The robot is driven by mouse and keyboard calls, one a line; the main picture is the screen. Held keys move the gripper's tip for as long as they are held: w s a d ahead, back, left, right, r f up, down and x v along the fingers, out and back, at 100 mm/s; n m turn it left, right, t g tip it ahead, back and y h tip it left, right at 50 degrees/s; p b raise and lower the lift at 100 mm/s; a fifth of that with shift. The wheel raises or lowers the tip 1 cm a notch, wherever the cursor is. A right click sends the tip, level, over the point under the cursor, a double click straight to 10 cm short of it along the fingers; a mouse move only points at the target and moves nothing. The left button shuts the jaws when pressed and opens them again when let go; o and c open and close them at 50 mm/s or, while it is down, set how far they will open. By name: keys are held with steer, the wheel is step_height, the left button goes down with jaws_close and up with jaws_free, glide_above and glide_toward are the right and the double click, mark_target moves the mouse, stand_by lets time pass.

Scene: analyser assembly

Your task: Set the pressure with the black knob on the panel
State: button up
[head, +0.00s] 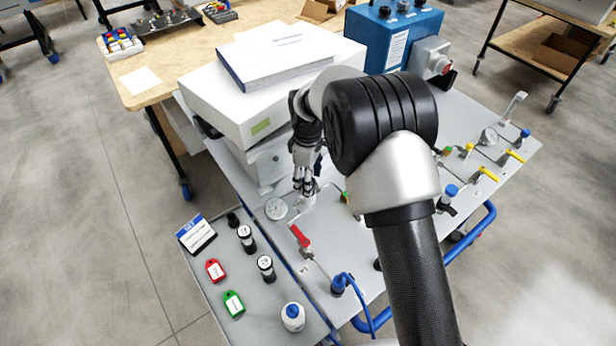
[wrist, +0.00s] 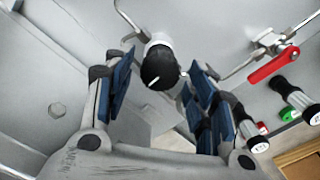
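The black knob (wrist: 160,66) shows in the wrist view, on a white body with a thin white mark on its face. My gripper (wrist: 160,72) is open, with a blue-padded finger on each side of the knob. A gap shows on both sides, so the fingers do not seem to touch it. In the head view my gripper (head: 306,188) points down at the grey panel (head: 345,245), beside a round dial gauge (head: 276,208). My fingers hide the knob there.
A red-handled valve (head: 301,237) stands near my gripper; its handle also shows in the wrist view (wrist: 274,66). A white box-shaped unit (head: 255,95) stands close behind my gripper. Bottles and tags (head: 233,304) lie on the lower left shelf.

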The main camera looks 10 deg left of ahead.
steer(key=c, duration=0.9)
steer(key=shift+m, duration=0.3)
